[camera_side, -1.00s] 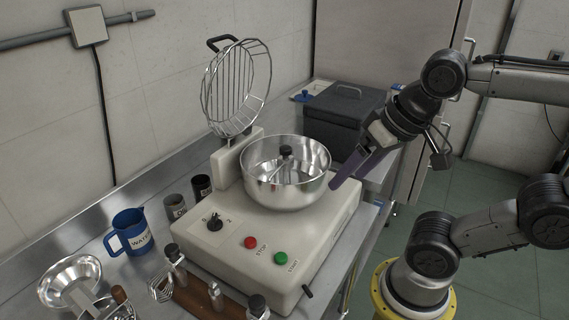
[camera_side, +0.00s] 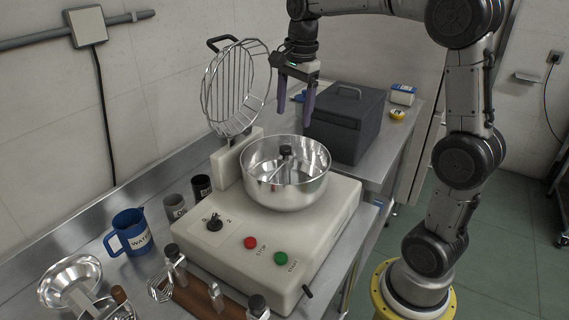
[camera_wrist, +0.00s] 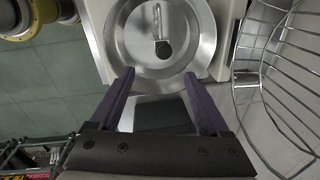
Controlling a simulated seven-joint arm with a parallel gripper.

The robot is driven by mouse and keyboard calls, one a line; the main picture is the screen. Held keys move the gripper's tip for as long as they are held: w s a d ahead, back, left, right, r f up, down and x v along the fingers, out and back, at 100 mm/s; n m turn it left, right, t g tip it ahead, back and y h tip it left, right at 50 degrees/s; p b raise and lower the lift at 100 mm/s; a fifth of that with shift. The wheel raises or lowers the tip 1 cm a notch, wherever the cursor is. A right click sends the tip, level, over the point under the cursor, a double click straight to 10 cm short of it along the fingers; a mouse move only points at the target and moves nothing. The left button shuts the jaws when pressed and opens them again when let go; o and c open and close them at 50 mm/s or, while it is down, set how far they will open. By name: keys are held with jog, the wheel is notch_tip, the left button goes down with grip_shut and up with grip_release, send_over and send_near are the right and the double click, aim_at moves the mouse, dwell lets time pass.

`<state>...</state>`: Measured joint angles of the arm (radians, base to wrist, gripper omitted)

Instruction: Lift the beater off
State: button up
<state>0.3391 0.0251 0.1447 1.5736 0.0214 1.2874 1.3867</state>
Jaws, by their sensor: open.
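The beater (camera_side: 286,154) stands inside the steel bowl (camera_side: 262,183), with its dark knob at the top. The bowl sits on the cream mixer base (camera_side: 318,212). In the wrist view the beater's knob and shaft (camera_wrist: 162,48) show inside the round bowl (camera_wrist: 196,62). My gripper (camera_side: 295,118) is open and empty, pointing down above and just behind the bowl's far rim. In the wrist view its two purple fingers (camera_wrist: 159,80) are spread apart near the bowl's edge. They touch nothing that I can see. The beater's lower part is mostly hidden by the bowl wall.
The wire guard (camera_side: 236,88) is tilted up behind the bowl, close to the left of my gripper. A dark lidded box (camera_side: 343,130) stands behind on the right. A blue jug (camera_side: 131,232), cups and utensils lie to the left and front.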

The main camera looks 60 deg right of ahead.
aim_at(286, 148)
jog(key=f, duration=0.6)
jog(key=shift+w+f, duration=0.25)
jog(key=shift+w, duration=0.15)
jog(key=shift+w+a+f, duration=0.1)
jog(key=shift+w+f, duration=0.05)
jog(key=shift+f, duration=0.75)
jog(key=shift+w+f, duration=0.2)
jog(key=shift+f, duration=0.7)
jog(key=shift+w+a+f, duration=0.1)
jog(key=shift+w+f, duration=0.05)
jog(key=shift+f, duration=0.75)
grip_shut()
